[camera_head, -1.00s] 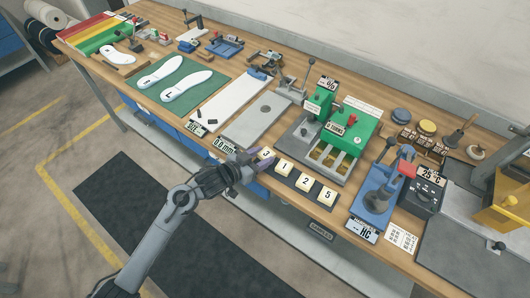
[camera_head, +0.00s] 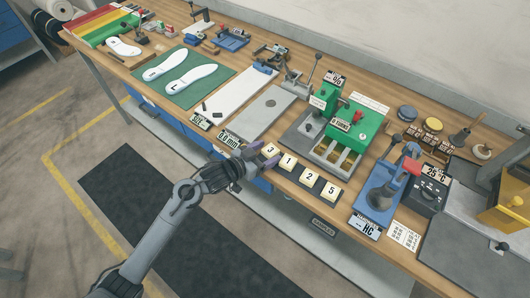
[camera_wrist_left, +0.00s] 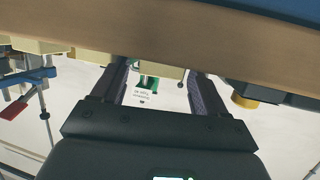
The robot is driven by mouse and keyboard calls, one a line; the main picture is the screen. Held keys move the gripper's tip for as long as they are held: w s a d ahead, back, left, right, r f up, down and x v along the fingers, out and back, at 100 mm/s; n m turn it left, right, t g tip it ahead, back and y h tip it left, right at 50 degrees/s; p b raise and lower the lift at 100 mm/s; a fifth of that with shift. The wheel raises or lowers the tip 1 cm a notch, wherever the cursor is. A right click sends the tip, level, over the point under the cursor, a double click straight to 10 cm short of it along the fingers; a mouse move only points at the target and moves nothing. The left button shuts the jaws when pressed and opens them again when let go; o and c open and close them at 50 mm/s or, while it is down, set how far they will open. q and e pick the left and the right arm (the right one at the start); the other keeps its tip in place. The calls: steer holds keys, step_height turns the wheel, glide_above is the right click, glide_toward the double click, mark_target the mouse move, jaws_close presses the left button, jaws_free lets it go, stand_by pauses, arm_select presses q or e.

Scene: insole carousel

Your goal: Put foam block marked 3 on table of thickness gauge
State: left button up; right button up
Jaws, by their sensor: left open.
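The foam block marked 3 (camera_head: 269,150) is a cream block at the left end of a row on a dark strip near the bench's front edge. My left gripper (camera_head: 263,155) is open at the front of this block, its purple-tipped fingers to either side. In the left wrist view a cream block (camera_wrist_left: 168,73) shows between the open fingers, below the bench edge; its number is not visible there. Whether the fingers touch it I cannot tell. The thickness gauge seems to be the grey plate (camera_head: 257,119) with a round spot and a mm display (camera_head: 230,138). My right gripper is not in view.
Foam blocks marked 1 (camera_head: 289,161), 2 (camera_head: 309,175) and 5 (camera_head: 331,190) stand right of block 3. A green machine (camera_head: 352,130) stands behind them, a blue press (camera_head: 383,190) to the right. A white board (camera_head: 235,92) lies left of the grey plate.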

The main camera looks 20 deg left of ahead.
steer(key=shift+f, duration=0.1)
arm_select(q)
steer(key=shift+f+b, duration=0.2)
steer(key=shift+b, duration=0.65)
steer(key=p+v, duration=0.3)
steer(key=v, duration=0.7)
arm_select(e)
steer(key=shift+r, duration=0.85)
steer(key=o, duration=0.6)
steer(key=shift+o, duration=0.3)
arm_select(q)
steer(key=s+f+n+g+y, duration=0.1)
steer(key=s+f+g+y, duration=0.2)
steer(key=s, duration=0.9)
steer(key=s+f+n+g+y, duration=0.2)
steer(key=s+g, duration=0.4)
steer(key=s, duration=0.6)
steer(key=shift+d+f+y, duration=0.15)
steer(key=shift+f+y, duration=0.55)
steer(key=shift+f, duration=0.15)
steer(key=shift+s, duration=0.15)
